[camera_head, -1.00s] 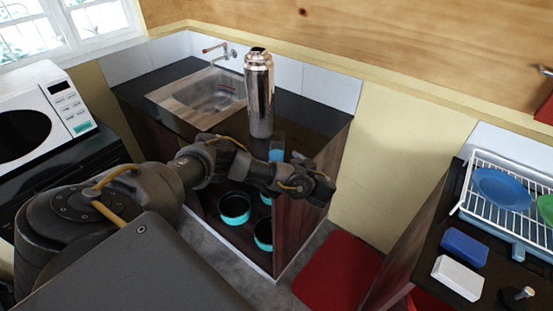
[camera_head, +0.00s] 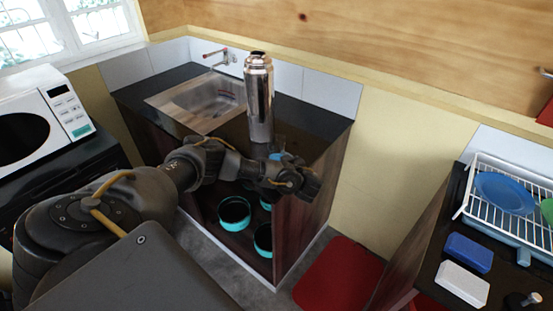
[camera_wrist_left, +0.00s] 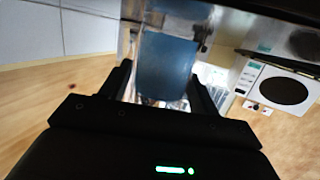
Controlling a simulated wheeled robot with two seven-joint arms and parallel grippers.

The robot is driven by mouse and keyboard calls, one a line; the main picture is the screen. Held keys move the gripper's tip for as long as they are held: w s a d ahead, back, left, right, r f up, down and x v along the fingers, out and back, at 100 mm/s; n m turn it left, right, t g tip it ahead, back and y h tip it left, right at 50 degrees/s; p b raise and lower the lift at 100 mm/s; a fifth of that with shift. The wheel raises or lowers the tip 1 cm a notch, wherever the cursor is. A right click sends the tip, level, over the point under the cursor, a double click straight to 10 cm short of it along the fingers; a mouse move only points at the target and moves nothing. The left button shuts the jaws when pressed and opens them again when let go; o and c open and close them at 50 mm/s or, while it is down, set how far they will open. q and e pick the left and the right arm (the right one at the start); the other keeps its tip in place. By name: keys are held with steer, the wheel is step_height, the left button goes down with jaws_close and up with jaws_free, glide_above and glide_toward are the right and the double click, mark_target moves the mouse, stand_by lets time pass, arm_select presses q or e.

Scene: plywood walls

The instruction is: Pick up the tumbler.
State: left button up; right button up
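The tumbler is a clear glass with a blue lower part. In the head view it (camera_head: 277,157) stands on the dark counter in front of the steel flask, mostly hidden by my left gripper (camera_head: 297,184). In the left wrist view the tumbler (camera_wrist_left: 168,65) is straight ahead, between the two spread dark fingers of my left gripper (camera_wrist_left: 162,88). The left gripper looks open around the tumbler's near part. Whether the fingers touch it I cannot tell. My right gripper is not in view.
A tall steel flask (camera_head: 259,98) stands just behind the tumbler. A sink (camera_head: 205,100) is at its left. A microwave (camera_head: 45,112) stands further left. Turquoise pots (camera_head: 234,212) sit on the shelf below. A dish rack (camera_head: 512,205) is on the right counter.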

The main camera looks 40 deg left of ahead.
arm_select(q)
steer(key=c, duration=0.9)
steer(key=shift+r, duration=0.1)
